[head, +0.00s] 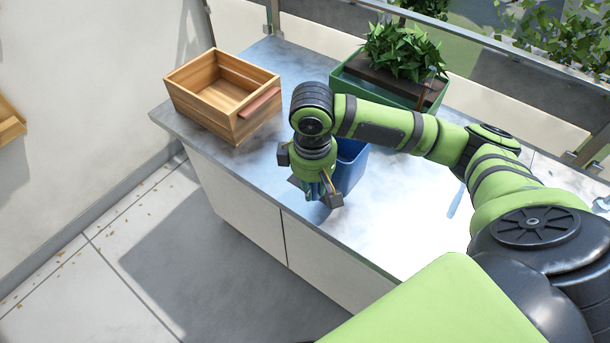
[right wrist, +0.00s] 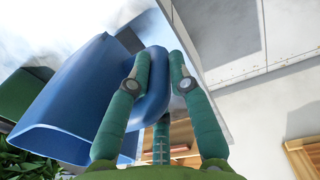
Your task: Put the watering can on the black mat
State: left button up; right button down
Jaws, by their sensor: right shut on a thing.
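The blue watering can (head: 350,167) is partly hidden behind my right gripper (head: 322,192) near the counter's front edge in the head view. In the right wrist view, the fingers of my right gripper (right wrist: 158,75) are closed around the handle of the watering can (right wrist: 75,95). I cannot tell whether the can touches the counter or hangs just above it. No black mat shows clearly; a dark patch (right wrist: 130,40) beside the can in the right wrist view may be mat or shadow. My left gripper is not in view.
A wooden crate (head: 190,101) stands at the counter's left end. A green planter (head: 350,84) with leafy plants is at the back, behind my arm. A thin blue object (head: 456,199) lies on the bright counter (head: 390,225). A railing (head: 320,40) runs behind.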

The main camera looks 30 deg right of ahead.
jog(key=w+f, duration=0.2)
jog(key=w+f+p, duration=0.1)
jog(key=w+f, duration=0.1)
jog(key=f, duration=0.1)
jog(key=w+f+p, duration=0.1)
jog(key=w+f, duration=0.1)
jog(key=shift+w+d+f, duration=0.2)
jog(key=shift+w+d, duration=0.15)
jog(key=shift+d, duration=0.05)
jog(key=shift+f, duration=0.4)
jog(key=c, duration=1.1)
grip_release()
jog(key=shift+f, duration=0.1)
jog(key=shift+c, duration=0.2)
